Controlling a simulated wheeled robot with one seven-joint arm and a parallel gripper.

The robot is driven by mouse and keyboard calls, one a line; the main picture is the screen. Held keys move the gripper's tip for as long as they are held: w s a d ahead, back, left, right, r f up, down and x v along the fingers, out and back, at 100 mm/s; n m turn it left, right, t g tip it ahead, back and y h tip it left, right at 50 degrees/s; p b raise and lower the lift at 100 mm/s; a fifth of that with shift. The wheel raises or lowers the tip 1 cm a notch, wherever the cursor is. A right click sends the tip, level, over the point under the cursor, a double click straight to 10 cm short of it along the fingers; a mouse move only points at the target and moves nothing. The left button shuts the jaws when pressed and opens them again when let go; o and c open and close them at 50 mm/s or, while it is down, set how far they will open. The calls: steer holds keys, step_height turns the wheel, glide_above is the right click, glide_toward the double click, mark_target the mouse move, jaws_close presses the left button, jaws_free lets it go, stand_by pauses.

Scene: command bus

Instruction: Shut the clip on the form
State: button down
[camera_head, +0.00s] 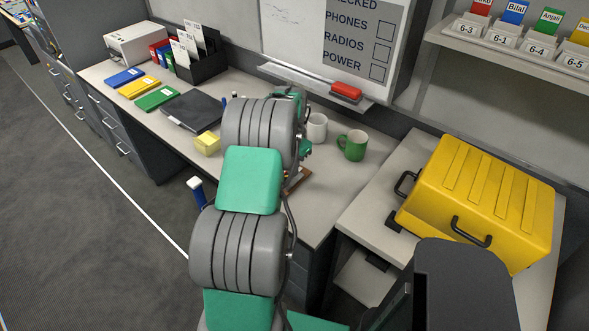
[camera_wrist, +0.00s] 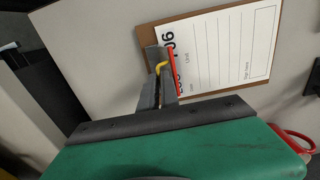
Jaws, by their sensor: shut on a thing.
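A brown clipboard (camera_wrist: 148,38) lies on the light desk and fills the upper right of the wrist view. A white lined form (camera_wrist: 225,45) lies on it, with a red strip along its left edge. In the head view my arm hides the gripper and most of the clipboard (camera_head: 298,181).
A white mug (camera_head: 316,127) and a green mug (camera_head: 352,146) stand on the desk near my arm. A yellow case (camera_head: 485,200) sits on the right cabinet.

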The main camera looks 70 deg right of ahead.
steer(key=shift+w+d, duration=0.1)
steer(key=shift+w, duration=0.15)
steer(key=shift+w+d, duration=0.15)
steer(key=shift+w, duration=0.25)
steer(key=shift+f, duration=0.1)
steer(key=shift+w+d+f+b, duration=0.2)
steer(key=shift+w+b, duration=0.1)
steer(key=shift+w, duration=0.05)
steer(key=shift+w+f, duration=0.1)
steer(key=shift+w, duration=0.05)
steer(key=shift+w+d+f, duration=0.15)
steer(key=shift+w, duration=0.1)
steer(key=c, duration=1.6)
jaws_free()
steer(key=shift+o, duration=0.2)
